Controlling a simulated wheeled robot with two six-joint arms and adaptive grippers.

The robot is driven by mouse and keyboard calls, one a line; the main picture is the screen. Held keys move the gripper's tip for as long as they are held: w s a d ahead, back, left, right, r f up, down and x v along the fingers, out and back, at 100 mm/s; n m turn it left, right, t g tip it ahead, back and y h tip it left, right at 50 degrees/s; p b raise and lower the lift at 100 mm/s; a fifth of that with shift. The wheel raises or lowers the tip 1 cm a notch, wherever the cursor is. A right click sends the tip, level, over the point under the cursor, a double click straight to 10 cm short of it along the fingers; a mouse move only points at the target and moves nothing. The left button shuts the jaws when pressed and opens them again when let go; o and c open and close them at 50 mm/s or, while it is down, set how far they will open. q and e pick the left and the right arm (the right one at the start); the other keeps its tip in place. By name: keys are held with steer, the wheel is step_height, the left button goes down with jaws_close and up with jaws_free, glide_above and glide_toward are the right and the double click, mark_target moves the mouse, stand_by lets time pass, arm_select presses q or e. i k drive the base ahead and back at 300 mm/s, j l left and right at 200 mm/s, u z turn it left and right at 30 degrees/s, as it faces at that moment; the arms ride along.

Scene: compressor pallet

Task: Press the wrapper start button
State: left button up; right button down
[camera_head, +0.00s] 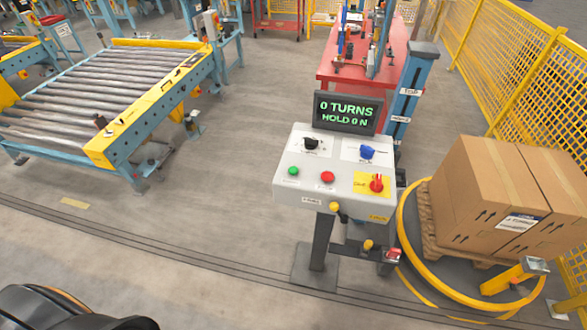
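The wrapper control box (334,170) is a pale grey panel on a dark post, right of centre. A green button (294,171) sits at its lower left, with a red button (327,178) to its right. A black knob (311,143) and a blue knob (367,152) are above them. A red rotary switch (376,183) sits on a yellow plate at the right. The display (348,112) reads "0 TURNS HOLD 0 N". The small button labels are too blurred to read. A dark part of my own body shows at the bottom left; no gripper fingers are visible.
Stacked cartons (512,195) stand on a pallet inside a yellow ring (450,295) to the right. A roller conveyor (98,92) is at the left, a red table (365,65) behind the box. Yellow mesh fencing (500,60) runs along the right. Floor left of the post is clear.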

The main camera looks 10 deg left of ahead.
mark_target(292, 171)
steer(key=j+z, duration=0.35)
steer(key=j, duration=0.9)
steer(key=j+z, duration=0.3)
steer(key=j, duration=0.95)
